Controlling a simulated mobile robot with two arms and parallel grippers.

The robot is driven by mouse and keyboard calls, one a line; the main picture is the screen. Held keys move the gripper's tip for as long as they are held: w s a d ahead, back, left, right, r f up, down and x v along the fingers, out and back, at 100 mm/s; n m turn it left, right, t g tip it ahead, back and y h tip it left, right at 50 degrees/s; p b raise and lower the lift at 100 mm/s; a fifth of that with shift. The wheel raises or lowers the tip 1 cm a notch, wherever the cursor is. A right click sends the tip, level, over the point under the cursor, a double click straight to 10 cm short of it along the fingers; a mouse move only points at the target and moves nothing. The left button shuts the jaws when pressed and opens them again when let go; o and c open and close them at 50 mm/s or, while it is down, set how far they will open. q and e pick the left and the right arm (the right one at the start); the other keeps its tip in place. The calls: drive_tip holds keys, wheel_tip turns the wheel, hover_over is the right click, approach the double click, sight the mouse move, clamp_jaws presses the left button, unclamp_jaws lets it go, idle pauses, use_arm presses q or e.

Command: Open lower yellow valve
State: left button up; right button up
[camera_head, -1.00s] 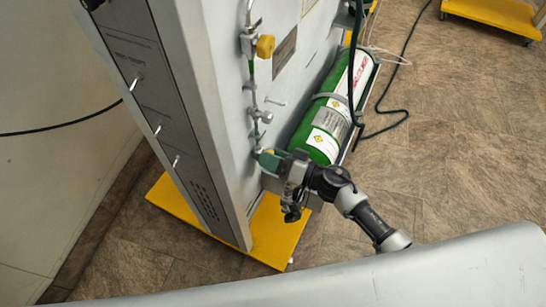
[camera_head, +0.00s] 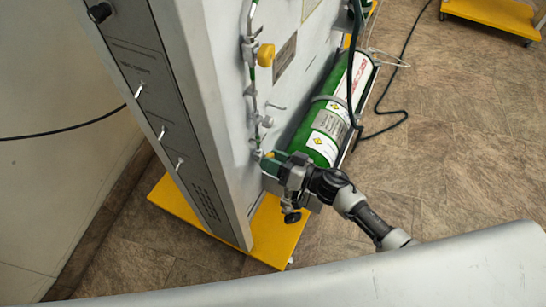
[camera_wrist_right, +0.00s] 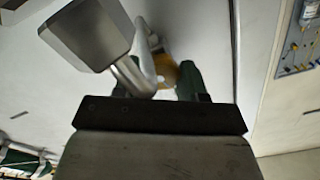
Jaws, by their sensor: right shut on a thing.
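The lower yellow valve (camera_wrist_right: 177,83) shows in the right wrist view as a small yellow patch between my gripper's fingers, mostly hidden by them. In the head view only a trace of yellow shows at the fingertips. My right gripper (camera_head: 270,161), with green fingers, is shut on this valve low on the grey panel. A silver pipe runs down the panel to it. The upper yellow valve (camera_head: 266,55) is higher on the same pipe, clear of the gripper. My left gripper is not in view.
A green gas cylinder (camera_head: 323,128) lies strapped beside the panel, close behind my right gripper. The panel (camera_head: 228,120) stands on a yellow base (camera_head: 274,238). A dark hose (camera_head: 389,127) lies on the floor.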

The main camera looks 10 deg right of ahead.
drive_tip(key=shift+n+p, duration=0.5)
drive_tip(key=shift+n, duration=1.4)
drive_tip(key=o, duration=0.9)
drive_tip(key=shift+o, duration=0.2)
drive_tip(key=v, duration=1.1)
